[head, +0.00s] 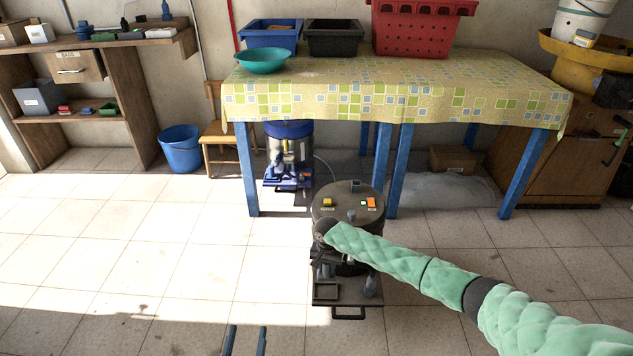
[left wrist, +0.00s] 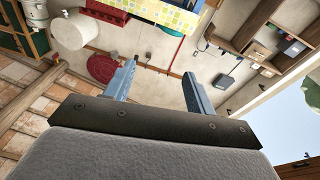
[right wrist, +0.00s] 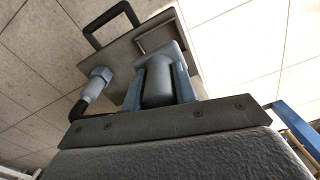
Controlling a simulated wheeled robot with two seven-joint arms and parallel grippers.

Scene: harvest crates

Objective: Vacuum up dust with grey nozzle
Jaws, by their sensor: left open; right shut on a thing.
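A dark round vacuum (head: 340,190) with a grey lid stands on the floor in front of the table. A plate with a handle (head: 325,294) sticks out at its front and carries attachments. My right gripper (head: 326,254) is at this plate. In the right wrist view it is shut on a grey nozzle (right wrist: 157,84), still over the plate (right wrist: 122,55); whether it touches the plate is unclear. A second grey-blue attachment (right wrist: 97,82) stands beside it. My left gripper (head: 246,338) is open and empty low in front. A pale patch, perhaps dust (head: 308,74), lies on the tablecloth.
The table (head: 400,98) has blue legs and carries a teal bowl (head: 263,61) and several crates. A blue vacuum (head: 288,158) stands under it. A pale grey heap (head: 440,188) lies on the floor there. A blue bucket (head: 180,149) stands left. The floor at left is clear.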

